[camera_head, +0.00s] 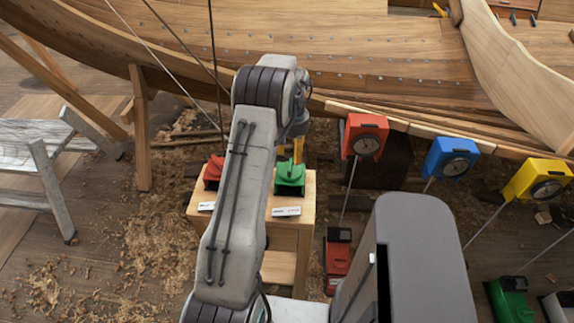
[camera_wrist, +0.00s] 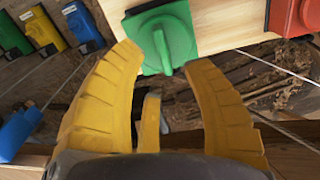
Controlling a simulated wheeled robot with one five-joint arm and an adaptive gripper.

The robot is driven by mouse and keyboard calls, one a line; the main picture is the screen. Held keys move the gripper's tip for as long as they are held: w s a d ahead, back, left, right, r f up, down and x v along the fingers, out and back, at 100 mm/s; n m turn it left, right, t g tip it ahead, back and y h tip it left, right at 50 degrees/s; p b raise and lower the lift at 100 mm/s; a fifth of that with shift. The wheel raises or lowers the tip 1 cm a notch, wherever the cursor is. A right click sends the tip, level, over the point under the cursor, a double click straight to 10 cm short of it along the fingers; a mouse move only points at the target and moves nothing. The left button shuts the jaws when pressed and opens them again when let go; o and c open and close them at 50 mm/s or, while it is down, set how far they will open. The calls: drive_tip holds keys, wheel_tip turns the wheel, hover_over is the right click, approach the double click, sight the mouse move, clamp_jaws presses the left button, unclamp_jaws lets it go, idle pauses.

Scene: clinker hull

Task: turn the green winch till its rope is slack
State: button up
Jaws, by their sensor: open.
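The green winch (camera_head: 289,178) sits on the right side of a wooden stand (camera_head: 294,240), partly behind my arm. In the wrist view the green winch (camera_wrist: 178,30) shows a round face with a raised green knob (camera_wrist: 162,52). My gripper (camera_wrist: 165,57) has yellow fingers, open, with one tip on each side of the knob. I cannot tell whether they touch it. In the head view my gripper (camera_head: 293,150) is small, just above the winch. Thin ropes (camera_head: 213,75) run up past my arm; which one belongs to the green winch, and how taut it is, I cannot tell.
A red winch (camera_head: 213,172) is left of the green one on the stand. Red (camera_head: 366,137), blue (camera_head: 450,158) and yellow (camera_head: 537,181) dial boxes stand to the right. The wooden hull (camera_head: 330,50) fills the back. A grey bench (camera_head: 35,140) is at left; shavings litter the floor.

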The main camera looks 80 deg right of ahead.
sight(290, 174)
drive_tip(key=shift+f+p, duration=0.6)
drive_tip(key=shift+f, duration=2.55)
clamp_jaws()
